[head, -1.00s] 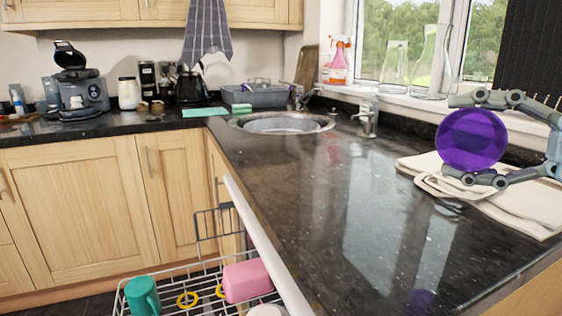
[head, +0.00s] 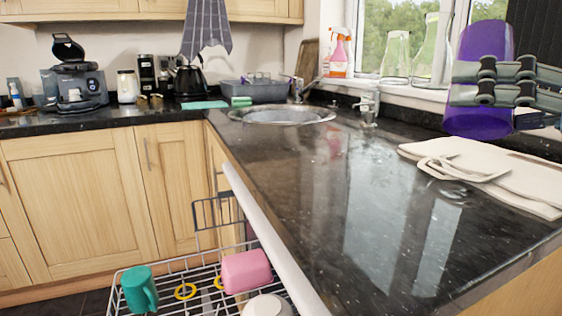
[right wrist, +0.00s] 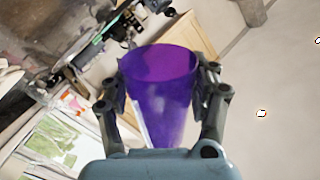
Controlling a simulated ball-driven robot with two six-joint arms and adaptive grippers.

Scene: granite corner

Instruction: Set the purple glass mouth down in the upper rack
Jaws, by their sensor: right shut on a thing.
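The purple glass (head: 484,42) is at the upper right of the head view, roughly upright, above the folded cloth. My right gripper (head: 468,84) is shut on its side, with its fingers across the middle. In the right wrist view the glass (right wrist: 160,100) sits between both fingers, its wide rim away from the palm. The upper rack (head: 180,260) is a white wire rack at the bottom of the head view, well apart from the glass. It holds a teal mug (head: 138,291), a pink mug (head: 246,271) and a pale rounded dish (head: 267,306). My left gripper is not in view.
A long white panel edge (head: 270,240) stands between the rack and the black counter (head: 310,185). Folded cream cloths (head: 520,188) lie on the counter at right. Glass bottles (head: 432,65) stand on the windowsill. The middle of the counter is clear.

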